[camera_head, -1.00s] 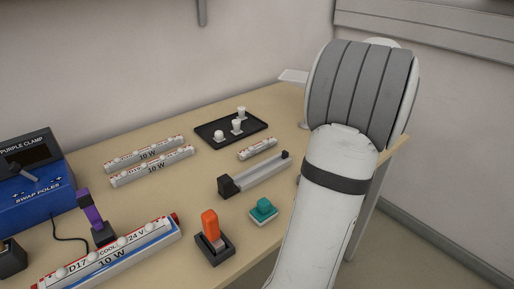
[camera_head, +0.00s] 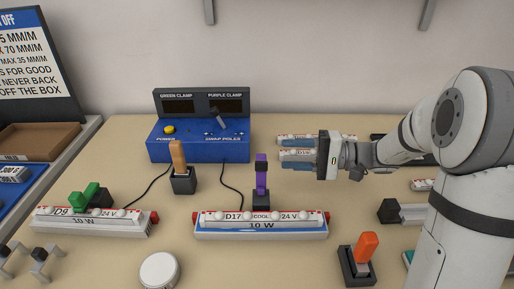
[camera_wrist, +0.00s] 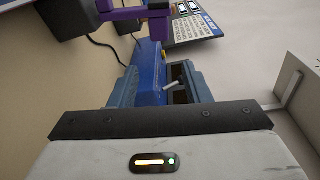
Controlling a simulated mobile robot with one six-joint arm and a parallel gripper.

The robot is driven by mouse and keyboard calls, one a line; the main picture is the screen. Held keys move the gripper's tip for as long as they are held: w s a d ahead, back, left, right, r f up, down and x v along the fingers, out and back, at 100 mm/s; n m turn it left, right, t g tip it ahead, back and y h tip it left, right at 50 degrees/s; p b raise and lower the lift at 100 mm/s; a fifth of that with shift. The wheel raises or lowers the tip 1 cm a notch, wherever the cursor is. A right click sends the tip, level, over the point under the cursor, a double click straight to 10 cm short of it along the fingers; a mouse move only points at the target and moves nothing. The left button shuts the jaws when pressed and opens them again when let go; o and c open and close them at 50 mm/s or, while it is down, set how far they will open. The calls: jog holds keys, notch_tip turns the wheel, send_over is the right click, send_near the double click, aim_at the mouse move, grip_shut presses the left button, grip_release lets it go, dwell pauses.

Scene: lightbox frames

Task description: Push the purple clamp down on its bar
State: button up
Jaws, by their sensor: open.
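The purple clamp (camera_head: 261,173) has its lever standing upright on a black base behind the middle of its bar (camera_head: 260,232), a white light bar marked D17, COOL and 24 V. In the wrist view the purple clamp (camera_wrist: 122,19) shows at the upper left, partly cut off, outside the fingers. My gripper (camera_head: 286,153) is level, to the right of the clamp lever and pointing left. Its blue fingers are apart with nothing between them, and they also show in the wrist view (camera_wrist: 158,88). My gripper is not touching the clamp.
A blue control box (camera_head: 199,138) stands behind, with cables to the clamps. A tan lever (camera_head: 178,157) is left of the purple clamp. A green clamp (camera_head: 87,195) sits on another bar at left. An orange switch (camera_head: 362,250) and a white disc (camera_head: 159,271) are in front.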

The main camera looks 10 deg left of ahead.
aim_at(258, 160)
jog(key=shift+n+g, duration=0.5)
jog(key=shift+g, duration=0.4)
jog(key=s+a, duration=0.1)
jog(key=a, duration=0.1)
jog(key=s+a, duration=0.1)
jog(key=a, duration=0.2)
jog(key=s+a, duration=0.2)
jog(key=shift+a+r, duration=0.15)
jog(key=shift+a, duration=0.25)
jog(key=shift+s+a, duration=0.15)
jog(key=shift+a, duration=0.4)
grip_shut()
